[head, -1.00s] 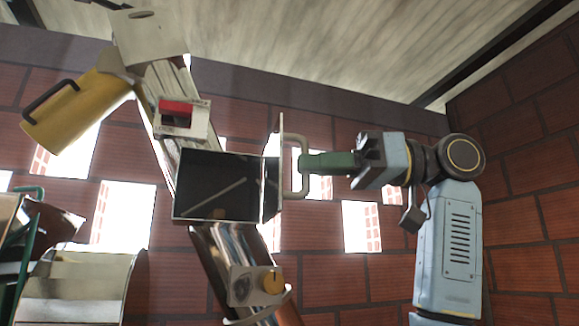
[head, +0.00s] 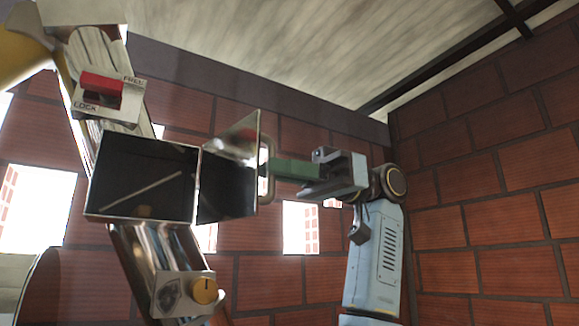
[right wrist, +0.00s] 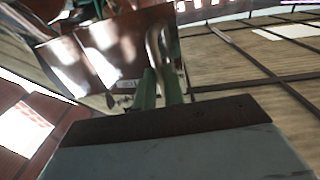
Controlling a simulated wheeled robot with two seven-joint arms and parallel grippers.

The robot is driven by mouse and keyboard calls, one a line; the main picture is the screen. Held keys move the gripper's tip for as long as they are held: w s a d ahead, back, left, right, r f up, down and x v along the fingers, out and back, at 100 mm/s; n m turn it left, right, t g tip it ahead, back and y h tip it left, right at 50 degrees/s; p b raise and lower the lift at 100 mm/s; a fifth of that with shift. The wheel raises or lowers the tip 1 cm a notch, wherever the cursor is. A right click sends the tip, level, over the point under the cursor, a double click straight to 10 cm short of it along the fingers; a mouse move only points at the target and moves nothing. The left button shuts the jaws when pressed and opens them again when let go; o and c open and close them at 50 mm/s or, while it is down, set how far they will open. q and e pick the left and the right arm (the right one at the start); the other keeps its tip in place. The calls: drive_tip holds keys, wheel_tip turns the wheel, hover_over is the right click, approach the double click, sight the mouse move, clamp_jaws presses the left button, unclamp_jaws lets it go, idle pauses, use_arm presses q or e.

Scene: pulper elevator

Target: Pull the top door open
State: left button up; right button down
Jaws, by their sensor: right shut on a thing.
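The top door (head: 231,168) is a shiny metal panel hinged at the right edge of a dark rectangular opening (head: 142,178) in the slanted metal pipe. It stands swung out to the right, with a pale loop handle (head: 266,176) on its outer face. My right gripper (head: 275,168) has its green fingers shut on the handle. In the right wrist view the door (right wrist: 115,55) and handle (right wrist: 157,50) show just beyond the green fingers (right wrist: 158,90). My left gripper is not in view.
A red switch (head: 102,85) marked FREE and LOCK sits above the opening. A yellow knob (head: 204,290) sits below it. A yellow part (head: 22,58) is at the upper left. Brick walls (head: 470,190) close the back and right.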

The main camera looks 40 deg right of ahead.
drive_tip(key=shift+w+a, duration=0.15)
drive_tip(key=shift+w, duration=0.15)
drive_tip(key=c, duration=1.8)
unclamp_jaws()
drive_tip(key=shift+w+a+f, duration=0.1)
drive_tip(key=o, duration=0.3)
drive_tip(key=shift+w+a, duration=0.25)
drive_tip(key=shift+w, duration=0.15)
drive_tip(key=shift+s+d, duration=0.15)
drive_tip(key=shift+s, duration=0.05)
drive_tip(key=shift+d, duration=0.1)
drive_tip(key=s+d, duration=0.1)
drive_tip(key=d, duration=1.2)
drive_tip(key=shift+s, duration=0.25)
drive_tip(key=shift+d, duration=0.1)
